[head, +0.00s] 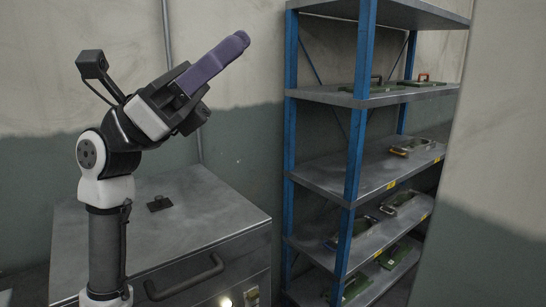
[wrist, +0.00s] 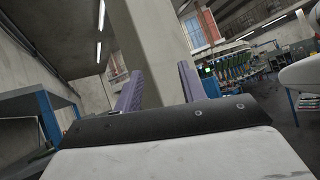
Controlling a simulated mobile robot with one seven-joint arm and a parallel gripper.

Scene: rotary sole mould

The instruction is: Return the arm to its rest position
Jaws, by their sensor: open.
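My gripper (head: 212,64) is raised above a grey metal cabinet in the head view, its purple fingers pointing up and to the right. In the head view the two fingers overlap, so the gap between them is hidden. In the wrist view my gripper (wrist: 160,88) shows its two purple fingers well apart, with nothing between them but a distant concrete pillar (wrist: 158,45). The gripper is open and empty and touches nothing.
The grey cabinet (head: 225,222) with a handle stands below my arm; a small dark piece (head: 159,203) lies on its top. A blue-post shelf (head: 357,150) with several green moulds stands to the right. A pale wall edge (head: 490,160) is at far right. Air around the gripper is clear.

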